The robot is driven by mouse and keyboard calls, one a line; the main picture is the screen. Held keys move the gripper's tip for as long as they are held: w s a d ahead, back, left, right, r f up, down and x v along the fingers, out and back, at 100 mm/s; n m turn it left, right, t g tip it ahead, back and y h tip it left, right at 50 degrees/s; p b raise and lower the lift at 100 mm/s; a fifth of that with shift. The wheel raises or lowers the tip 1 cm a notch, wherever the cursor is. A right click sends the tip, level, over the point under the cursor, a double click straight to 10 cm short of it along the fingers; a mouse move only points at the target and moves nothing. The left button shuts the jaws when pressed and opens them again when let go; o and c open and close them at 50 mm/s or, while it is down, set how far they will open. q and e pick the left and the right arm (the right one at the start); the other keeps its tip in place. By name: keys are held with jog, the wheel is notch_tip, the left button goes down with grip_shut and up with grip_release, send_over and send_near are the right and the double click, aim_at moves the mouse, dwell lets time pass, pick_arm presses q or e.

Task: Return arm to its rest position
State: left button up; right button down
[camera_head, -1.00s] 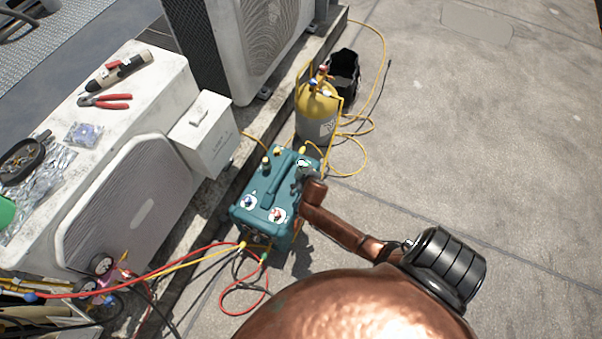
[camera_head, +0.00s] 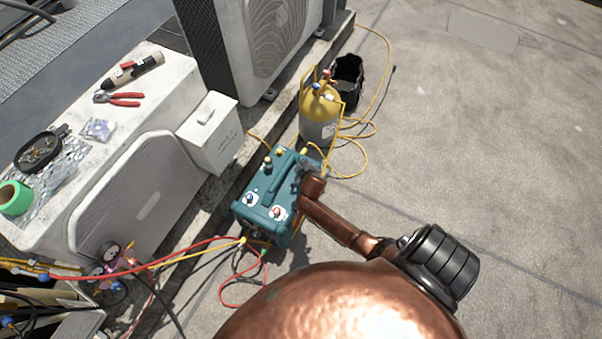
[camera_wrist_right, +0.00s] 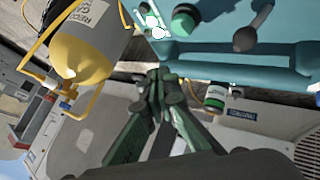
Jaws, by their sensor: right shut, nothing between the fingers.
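My right arm reaches in from the lower right of the head view. Its gripper (camera_head: 308,168) is small and partly hidden by my wrist, at the right edge of the teal recovery machine (camera_head: 268,187). In the right wrist view the fingers of this gripper (camera_wrist_right: 160,84) are together with nothing between them. The teal machine (camera_wrist_right: 215,25) fills the top of that view, close to the fingertips; I cannot tell whether they touch it. My left gripper is not in view.
A yellow and grey cylinder (camera_head: 319,112) with a looping yellow hose stands behind the machine, near a black bin (camera_head: 347,82). Red and yellow hoses run left to gauges (camera_head: 108,253). A condenser (camera_head: 130,190) carries pliers (camera_head: 118,98) and green tape (camera_head: 14,198). Open floor lies right.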

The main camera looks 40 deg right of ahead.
dwell(0.3)
